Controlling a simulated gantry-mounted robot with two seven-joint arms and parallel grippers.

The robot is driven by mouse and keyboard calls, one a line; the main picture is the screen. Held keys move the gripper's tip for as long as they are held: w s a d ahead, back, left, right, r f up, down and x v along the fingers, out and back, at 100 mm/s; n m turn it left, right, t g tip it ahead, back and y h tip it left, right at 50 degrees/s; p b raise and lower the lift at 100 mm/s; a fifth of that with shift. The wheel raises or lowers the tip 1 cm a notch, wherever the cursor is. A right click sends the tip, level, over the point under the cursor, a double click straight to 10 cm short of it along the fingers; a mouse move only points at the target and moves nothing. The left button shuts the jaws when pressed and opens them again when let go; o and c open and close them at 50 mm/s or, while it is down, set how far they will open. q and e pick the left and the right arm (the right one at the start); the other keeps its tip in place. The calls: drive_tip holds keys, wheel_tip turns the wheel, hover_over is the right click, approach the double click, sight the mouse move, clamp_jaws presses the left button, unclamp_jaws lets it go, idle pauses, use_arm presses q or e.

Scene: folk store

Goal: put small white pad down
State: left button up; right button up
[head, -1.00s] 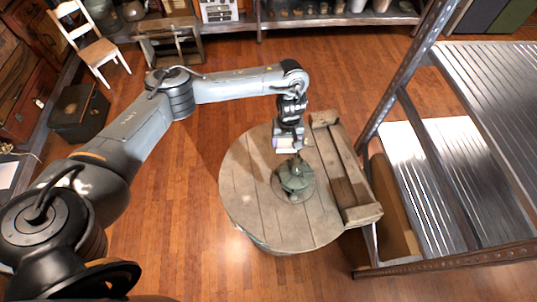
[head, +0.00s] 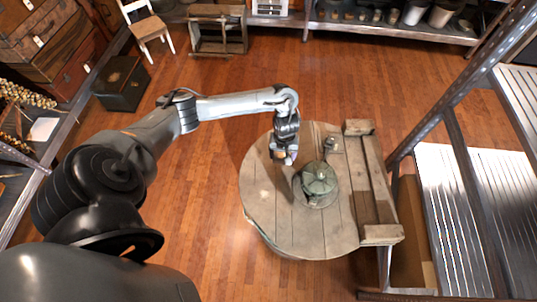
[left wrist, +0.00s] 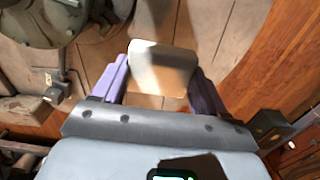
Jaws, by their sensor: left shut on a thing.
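The small white pad (left wrist: 162,68) is a pale flat piece with rounded corners. In the left wrist view it sits between the purple fingers of my left gripper (left wrist: 160,88). In the head view my left gripper (head: 284,160) points down over the back left part of the round wooden table (head: 270,215), left of a green domed object; the pad is hard to make out there. My left gripper is shut on the pad. I cannot tell whether the pad touches the tabletop. My right gripper is not in view.
The green domed object (head: 318,185) stands on the table just right of my gripper. A wooden crate-like piece (head: 372,185) lies along the table's right edge. A metal shelf frame (head: 460,170) stands further right. The table's front left is clear.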

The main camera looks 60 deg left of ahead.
use_arm(q)
drive_tip(key=b, duration=0.3)
hover_over(268, 152)
drive_tip(key=d, duration=0.2)
drive_tip(key=f, duration=0.5)
drive_tip(key=shift+s+a, duration=0.15)
drive_tip(key=shift+s, duration=0.25)
wheel_tip(268, 152, down, 3)
drive_tip(key=shift+f+b, duration=0.15)
drive_tip(key=shift+b, duration=0.5)
drive_tip(key=shift+f, duration=0.3)
drive_tip(key=shift+f, duration=0.15)
drive_tip(key=o, duration=1)
